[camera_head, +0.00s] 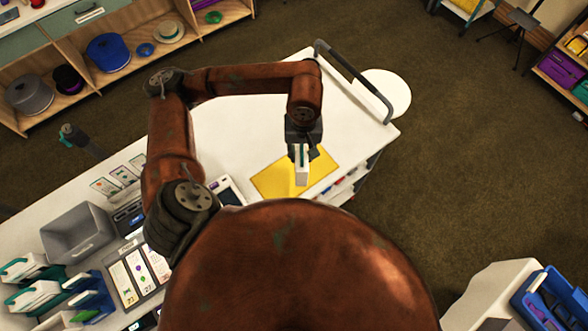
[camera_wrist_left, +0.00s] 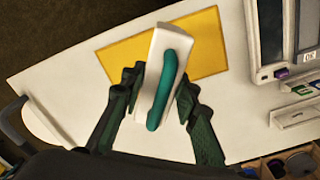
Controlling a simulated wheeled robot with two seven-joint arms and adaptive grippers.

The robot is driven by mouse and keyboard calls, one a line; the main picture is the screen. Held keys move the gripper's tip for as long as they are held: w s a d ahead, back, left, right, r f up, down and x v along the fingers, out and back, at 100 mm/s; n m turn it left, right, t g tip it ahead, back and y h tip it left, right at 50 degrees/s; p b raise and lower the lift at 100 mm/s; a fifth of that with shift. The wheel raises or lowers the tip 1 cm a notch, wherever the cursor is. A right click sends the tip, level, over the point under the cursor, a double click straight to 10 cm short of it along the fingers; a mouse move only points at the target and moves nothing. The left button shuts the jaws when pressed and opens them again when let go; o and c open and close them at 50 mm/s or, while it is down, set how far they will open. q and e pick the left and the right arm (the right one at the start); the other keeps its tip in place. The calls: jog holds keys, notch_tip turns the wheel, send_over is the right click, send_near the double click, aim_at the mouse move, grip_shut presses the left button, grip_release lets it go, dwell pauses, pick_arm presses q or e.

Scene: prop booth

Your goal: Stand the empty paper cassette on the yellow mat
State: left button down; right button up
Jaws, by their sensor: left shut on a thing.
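A white paper cassette (camera_head: 302,173) with a teal handle is held by my left gripper (camera_head: 303,146). The yellow mat (camera_head: 268,182) lies under it on the white worktop. In the left wrist view, the gripper (camera_wrist_left: 160,92) is shut with one finger on each side of the cassette (camera_wrist_left: 143,98), and the teal handle faces the camera. The cassette overlaps the near part of the mat (camera_wrist_left: 208,48) there. It looks roughly upright. I cannot tell whether its base touches the mat, and its inside is hidden. My right gripper is not in view.
A grey bin (camera_head: 78,233) and blue holders (camera_head: 92,297) with white-and-teal cassettes stand at the worktop's left end. A screen device (camera_head: 228,191) lies left of the mat. A dark rail (camera_head: 352,72) edges the worktop's far end. The worktop beyond the mat is clear.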

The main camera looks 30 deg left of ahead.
aim_at(296, 162)
pick_arm(q)
jog(key=s+n, duration=0.1)
jog(key=n, duration=0.1)
jog(key=s+r+n+p, duration=0.1)
jog(key=s+n, duration=0.1)
jog(key=shift+r, duration=0.1)
jog(key=s+r+n+p, duration=0.3)
jog(key=s+n, duration=0.6)
jog(key=n, duration=0.3)
jog(key=w+a+f, duration=0.1)
jog(key=w+f, duration=0.2)
jog(key=w, duration=0.1)
jog(key=w+a+f, duration=0.1)
jog(key=w+f, duration=0.2)
jog(key=w, duration=0.2)
jog(key=w+a+f+p, duration=0.1)
jog(key=w+f, duration=0.3)
jog(key=shift+w+a, duration=0.1)
jog(key=shift+w, duration=0.2)
notch_tip(296, 162, down, 3)
jog(key=shift+r+p, duration=0.1)
jog(key=shift+p, duration=0.5)
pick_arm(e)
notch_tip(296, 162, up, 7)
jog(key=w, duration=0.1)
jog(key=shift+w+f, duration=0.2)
